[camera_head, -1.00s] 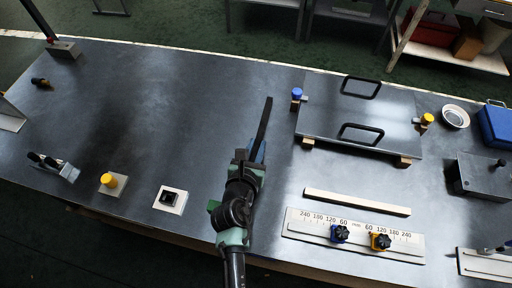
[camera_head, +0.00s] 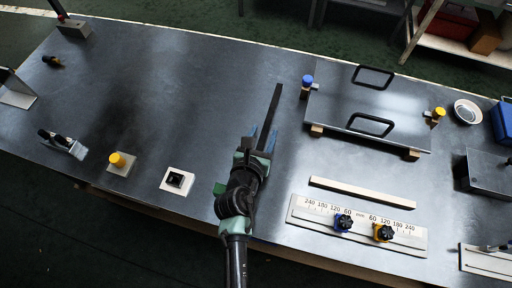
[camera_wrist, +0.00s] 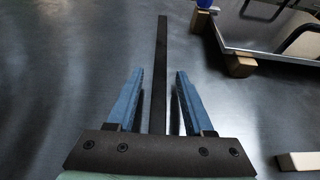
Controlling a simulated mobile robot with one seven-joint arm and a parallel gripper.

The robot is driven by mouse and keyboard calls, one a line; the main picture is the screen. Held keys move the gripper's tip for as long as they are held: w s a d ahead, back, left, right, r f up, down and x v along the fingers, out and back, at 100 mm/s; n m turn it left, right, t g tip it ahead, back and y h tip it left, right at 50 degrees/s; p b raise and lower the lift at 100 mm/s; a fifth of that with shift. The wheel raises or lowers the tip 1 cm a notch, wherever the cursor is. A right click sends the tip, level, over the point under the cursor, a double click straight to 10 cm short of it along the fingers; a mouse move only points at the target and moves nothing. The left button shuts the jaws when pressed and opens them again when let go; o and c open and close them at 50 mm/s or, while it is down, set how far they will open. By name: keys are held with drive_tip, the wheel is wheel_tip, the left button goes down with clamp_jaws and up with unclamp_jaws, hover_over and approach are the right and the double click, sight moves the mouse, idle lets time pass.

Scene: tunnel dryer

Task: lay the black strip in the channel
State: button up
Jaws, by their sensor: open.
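The black strip (camera_head: 271,112) is long, thin and straight, and points away from me over the dark bench. In the wrist view the strip (camera_wrist: 162,65) runs up the middle, between my fingers, with a gap on each side. My gripper (camera_head: 262,134) is open around the strip's near part. Its two blue fingers (camera_wrist: 158,75) stand apart and do not appear to touch it. The strip's near end is hidden by the gripper body. I cannot make out a clear channel in either view.
Right of the strip stands a metal plate (camera_head: 345,115) with two black handles, on wooden blocks, between a blue knob (camera_head: 307,81) and a yellow knob (camera_head: 439,113). A pale bar (camera_head: 362,193) and a scaled rail (camera_head: 400,237) lie nearer.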

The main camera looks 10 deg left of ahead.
drive_tip(key=v, duration=0.9)
drive_tip(key=shift+s, duration=0.25)
drive_tip(key=shift+s+a+r, duration=0.1)
drive_tip(key=shift+s+r, duration=0.25)
drive_tip(key=shift+s, duration=0.25)
drive_tip(key=shift+r, duration=0.1)
